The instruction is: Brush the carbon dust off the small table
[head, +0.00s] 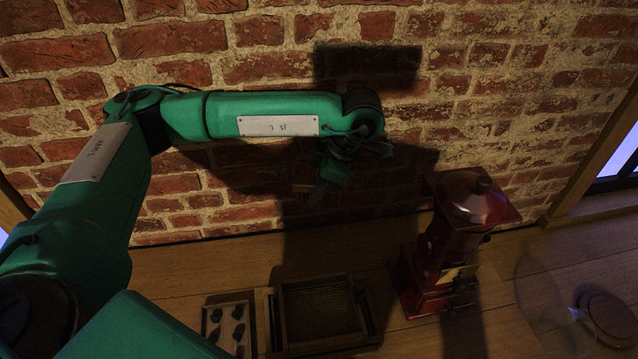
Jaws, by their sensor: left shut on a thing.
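My left arm reaches across from the left in front of the brick wall, and my left gripper (322,192) hangs down above the back of the wooden surface (375,255). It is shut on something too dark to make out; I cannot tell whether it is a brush. The wooden surface runs along the wall; I cannot tell whether it is the small table. I see no carbon dust in this dim light. My right gripper is not in view.
A tall red machine (468,215) stands right of centre. A wooden frame with mesh (322,312) lies front centre, beside a pale tray (212,322) of several dark lumps. At the right are a clear glass vessel (540,290) and a round wooden piece (610,312).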

